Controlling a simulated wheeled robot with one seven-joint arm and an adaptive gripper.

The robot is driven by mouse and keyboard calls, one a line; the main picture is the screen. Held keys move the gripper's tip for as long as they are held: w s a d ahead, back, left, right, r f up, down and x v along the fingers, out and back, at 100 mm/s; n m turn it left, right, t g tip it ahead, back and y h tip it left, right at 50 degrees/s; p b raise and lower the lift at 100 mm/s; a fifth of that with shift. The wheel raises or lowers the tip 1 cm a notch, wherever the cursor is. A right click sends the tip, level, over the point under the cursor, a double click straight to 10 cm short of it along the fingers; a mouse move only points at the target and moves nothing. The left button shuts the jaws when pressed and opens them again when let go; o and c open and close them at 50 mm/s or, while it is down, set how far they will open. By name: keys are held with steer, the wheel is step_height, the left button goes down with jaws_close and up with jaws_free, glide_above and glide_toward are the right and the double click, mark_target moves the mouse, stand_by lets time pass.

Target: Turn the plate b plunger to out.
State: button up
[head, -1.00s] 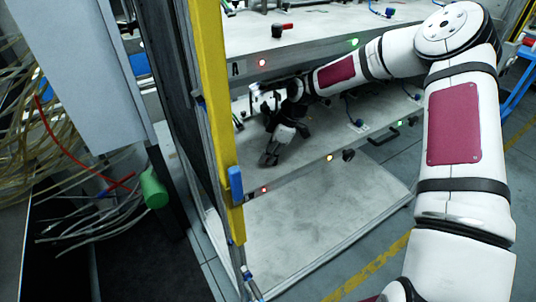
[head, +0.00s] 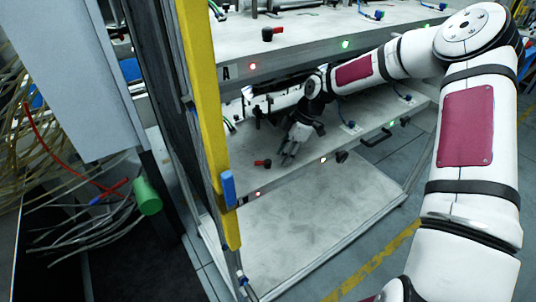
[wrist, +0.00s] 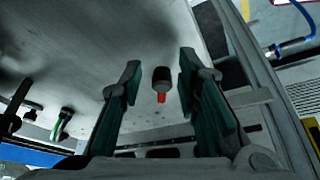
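The plate b plunger appears to be the black and red knob (head: 262,163) on the lower plate (head: 300,172), left of my gripper in the head view. In the wrist view, this black knob with a red stem (wrist: 161,80) stands between my two fingers, apart from both. Its red part points toward the bottom of the picture. My gripper (head: 287,156) hangs low over the lower plate. It is open and empty in the wrist view (wrist: 161,66). How far the fingertips are above the plate is hard to tell.
The upper plate (head: 300,45), marked A, lies above my wrist and carries a similar black and red knob (head: 272,33). A yellow post (head: 208,110) stands at left. The lower plate's front edge has lamps, a black knob (head: 341,156) and a handle (head: 377,138).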

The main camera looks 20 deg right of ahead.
steer(key=d, duration=0.3)
steer(key=s+d, duration=0.1)
steer(key=d, duration=0.2)
steer(key=shift+s, duration=0.15)
